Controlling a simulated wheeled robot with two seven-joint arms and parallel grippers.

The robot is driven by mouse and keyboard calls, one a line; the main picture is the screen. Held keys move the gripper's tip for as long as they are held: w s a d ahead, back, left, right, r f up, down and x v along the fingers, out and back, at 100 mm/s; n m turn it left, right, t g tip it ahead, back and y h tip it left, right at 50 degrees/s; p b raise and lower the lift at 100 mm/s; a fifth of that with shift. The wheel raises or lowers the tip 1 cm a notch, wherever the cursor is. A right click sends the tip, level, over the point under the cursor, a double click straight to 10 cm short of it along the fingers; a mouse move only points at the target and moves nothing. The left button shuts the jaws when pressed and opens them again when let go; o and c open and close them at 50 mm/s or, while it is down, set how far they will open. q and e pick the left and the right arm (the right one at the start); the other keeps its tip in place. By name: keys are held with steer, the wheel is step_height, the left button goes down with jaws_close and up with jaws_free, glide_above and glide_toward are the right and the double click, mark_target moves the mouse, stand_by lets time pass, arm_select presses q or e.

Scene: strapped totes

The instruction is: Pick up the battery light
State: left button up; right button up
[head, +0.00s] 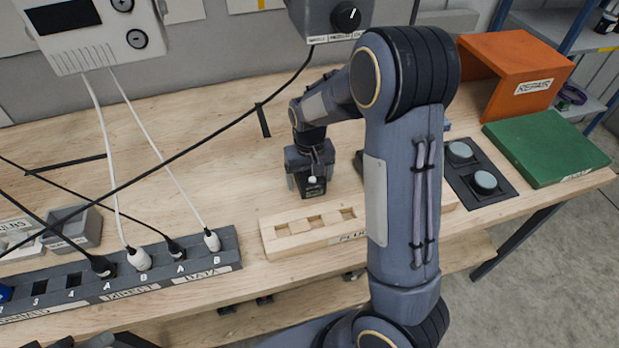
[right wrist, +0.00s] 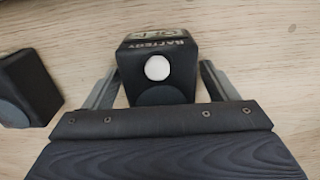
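The battery light (head: 314,188) is a small dark block with a round white button on the wooden bench. In the right wrist view the battery light (right wrist: 157,92) shows its white button and a "BATTERY" label. My right gripper (head: 311,174) points down over it, with one finger on each side. In the right wrist view the fingers of my right gripper (right wrist: 160,80) look open around the block, with a thin gap at the right finger. Contact at the left finger is hard to tell. My left gripper is out of view.
Another dark block (right wrist: 25,88) lies close beside the left finger in the right wrist view. A wooden slotted block (head: 290,239) is in front of the gripper. A socket strip (head: 125,275) with cables is at left. A green box (head: 545,147) and orange repair bin (head: 515,65) are at right.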

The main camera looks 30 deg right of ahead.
steer(key=c, duration=1.2)
steer(key=shift+r, duration=0.2)
